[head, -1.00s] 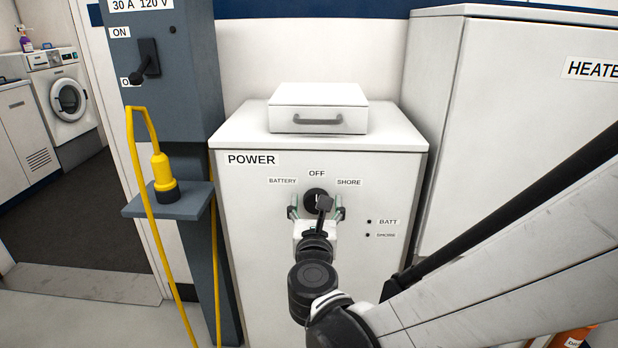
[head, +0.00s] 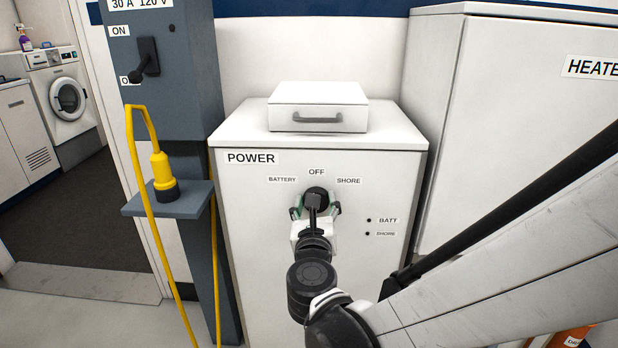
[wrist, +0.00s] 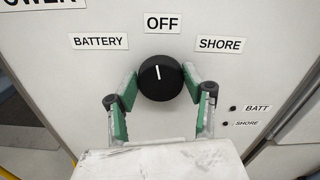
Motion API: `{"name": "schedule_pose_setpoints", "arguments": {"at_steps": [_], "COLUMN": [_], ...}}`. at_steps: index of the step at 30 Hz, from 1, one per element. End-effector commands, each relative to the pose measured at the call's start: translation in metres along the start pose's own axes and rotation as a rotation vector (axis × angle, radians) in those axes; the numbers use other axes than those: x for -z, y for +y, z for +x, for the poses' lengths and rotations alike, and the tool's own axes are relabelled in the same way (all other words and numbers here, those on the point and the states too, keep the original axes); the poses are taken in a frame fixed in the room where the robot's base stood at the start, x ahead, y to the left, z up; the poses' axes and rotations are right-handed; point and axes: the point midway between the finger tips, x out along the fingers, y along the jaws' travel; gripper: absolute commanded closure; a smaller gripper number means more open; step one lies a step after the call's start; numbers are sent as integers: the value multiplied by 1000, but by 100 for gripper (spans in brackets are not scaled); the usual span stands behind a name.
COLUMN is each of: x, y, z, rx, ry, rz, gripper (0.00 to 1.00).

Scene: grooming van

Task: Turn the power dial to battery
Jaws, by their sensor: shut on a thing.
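The power dial (wrist: 160,82) is a round black knob on the white power cabinet. Its white mark points up, tilted very slightly left, at the OFF label (wrist: 163,23). The BATTERY label (wrist: 99,41) is at its upper left and the SHORE label (wrist: 219,44) at its upper right. My gripper (wrist: 162,88) has its green-padded fingers on the left and right sides of the dial, shut on it. In the head view the dial (head: 315,194) is partly hidden by my wrist, with my gripper (head: 316,209) at it.
The BATT lamp (wrist: 233,108) and SHORE lamp (wrist: 230,124) look dark. A white box with a grey handle (head: 318,108) sits on the power cabinet (head: 255,230). A yellow plug and cable (head: 161,170) stand at the left. The heater cabinet (head: 500,120) is at the right.

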Motion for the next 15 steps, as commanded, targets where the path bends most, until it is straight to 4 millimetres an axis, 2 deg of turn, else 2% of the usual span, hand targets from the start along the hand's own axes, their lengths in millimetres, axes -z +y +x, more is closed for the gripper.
{"name": "schedule_pose_setpoints", "arguments": {"at_steps": [15], "x": [1], "y": [2], "z": [0], "rx": [0], "ry": [0], "rz": [-421], "gripper": [81]}}
